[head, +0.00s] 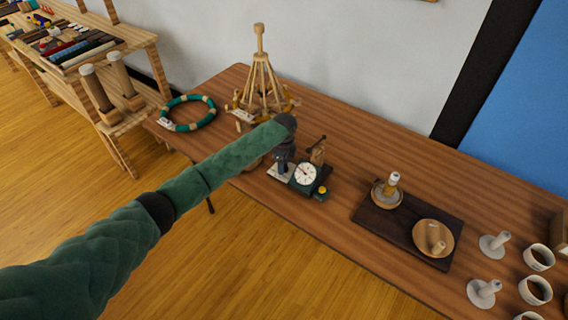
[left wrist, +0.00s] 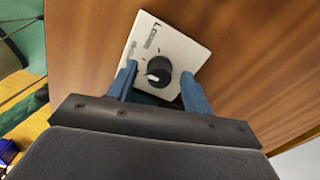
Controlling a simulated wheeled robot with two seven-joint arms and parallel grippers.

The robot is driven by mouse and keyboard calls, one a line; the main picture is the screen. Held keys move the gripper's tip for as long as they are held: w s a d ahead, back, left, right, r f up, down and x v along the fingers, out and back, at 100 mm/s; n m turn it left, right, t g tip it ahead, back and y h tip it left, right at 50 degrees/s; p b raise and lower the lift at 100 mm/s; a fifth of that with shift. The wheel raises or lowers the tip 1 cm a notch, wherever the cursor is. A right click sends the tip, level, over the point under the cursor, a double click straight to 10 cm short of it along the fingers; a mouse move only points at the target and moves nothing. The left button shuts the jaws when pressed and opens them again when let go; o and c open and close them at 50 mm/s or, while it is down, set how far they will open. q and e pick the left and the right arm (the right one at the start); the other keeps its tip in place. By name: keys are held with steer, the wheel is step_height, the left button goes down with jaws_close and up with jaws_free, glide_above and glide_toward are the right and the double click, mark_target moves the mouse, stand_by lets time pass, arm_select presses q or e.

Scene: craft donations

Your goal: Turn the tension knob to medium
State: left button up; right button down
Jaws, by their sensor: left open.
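The black tension knob (left wrist: 159,72) sits on a white plate (left wrist: 182,42) with small marks and lettering, too small to read. A white pointer on the knob points to the left and slightly down in the left wrist view. My left gripper (left wrist: 157,85) is open, with one blue finger on each side of the knob and a gap to it. In the head view my left gripper (head: 283,160) points down over the white plate (head: 276,174) and hides the knob. The plate is beside a dark green device with a white dial (head: 306,174). My right gripper is not in view.
A wooden frame (head: 260,85) and a green-and-tan ring (head: 188,113) are at the table's back left. A dark tray (head: 375,222) with wooden dishes lies to the right. White cups (head: 536,288) stand at the far right. Bare table (head: 345,145) lies behind the tray.

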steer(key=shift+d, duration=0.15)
arm_select(q)
steer(key=shift+r, duration=0.25)
step_height(320, 180, up, 6)
steer(key=b, duration=0.2)
steer(key=shift+f+b, duration=0.25)
steer(key=shift+b, duration=0.1)
steer(key=shift+r, duration=0.9)
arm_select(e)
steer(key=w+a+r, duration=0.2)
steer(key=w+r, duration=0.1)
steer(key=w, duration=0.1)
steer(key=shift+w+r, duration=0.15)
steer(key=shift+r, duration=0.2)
